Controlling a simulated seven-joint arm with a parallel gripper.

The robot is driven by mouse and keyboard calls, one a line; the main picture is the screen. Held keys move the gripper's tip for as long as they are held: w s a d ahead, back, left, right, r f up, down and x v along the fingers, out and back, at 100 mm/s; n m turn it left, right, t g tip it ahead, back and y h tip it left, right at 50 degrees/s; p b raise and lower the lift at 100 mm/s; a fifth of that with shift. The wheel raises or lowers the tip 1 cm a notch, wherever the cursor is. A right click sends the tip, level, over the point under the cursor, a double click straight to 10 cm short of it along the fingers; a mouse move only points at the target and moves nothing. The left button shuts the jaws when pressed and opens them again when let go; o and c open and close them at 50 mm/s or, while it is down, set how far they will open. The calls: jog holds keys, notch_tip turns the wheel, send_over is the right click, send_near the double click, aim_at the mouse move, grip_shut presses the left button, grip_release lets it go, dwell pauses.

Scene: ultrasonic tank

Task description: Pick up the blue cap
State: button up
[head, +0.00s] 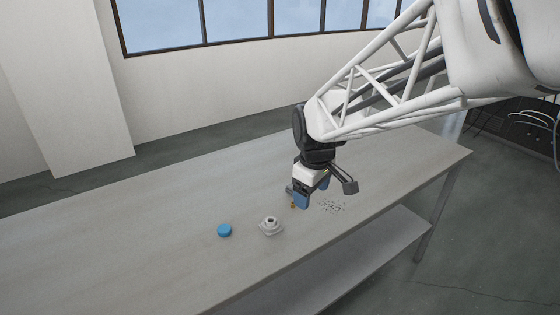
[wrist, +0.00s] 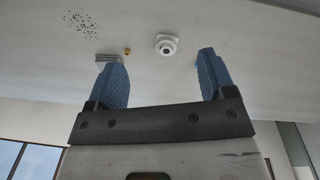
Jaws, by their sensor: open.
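The blue cap (head: 224,231) is a small round disc lying on the grey table (head: 130,240) in the head view, left of a white fitting. My gripper (head: 312,196) is above the table, to the right of the cap and apart from it. In the wrist view its two blue fingers (wrist: 160,60) stand wide apart with nothing between them. I cannot make out the cap in the wrist view; the right finger may hide it.
The white fitting (head: 270,226) with a round hole stands between cap and gripper; it also shows in the wrist view (wrist: 167,44). A small brass piece (wrist: 127,50), a grey ridged block (wrist: 108,58) and dark specks (head: 332,207) lie nearby. The table's left part is clear.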

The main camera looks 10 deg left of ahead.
jog(key=w+a+f+n, duration=0.2)
jog(key=a+f, duration=0.1)
jog(key=a, duration=0.4)
jog(key=w+a+f+n, duration=0.2)
jog(key=a+f+n, duration=0.15)
jog(key=a, duration=0.35)
jog(key=n+g, duration=0.1)
jog(key=n, duration=0.3)
send_over(224, 228)
jog(key=shift+m, duration=0.25)
jog(key=f, duration=0.7)
jog(key=shift+s+d+f, duration=0.15)
jog(key=shift+d+f, duration=0.1)
jog(key=shift+f, duration=0.15)
jog(key=shift+f, duration=1.3)
jog(key=shift+a+f, duration=0.15)
jog(key=shift+f, duration=2.45)
jog(key=c, duration=1)
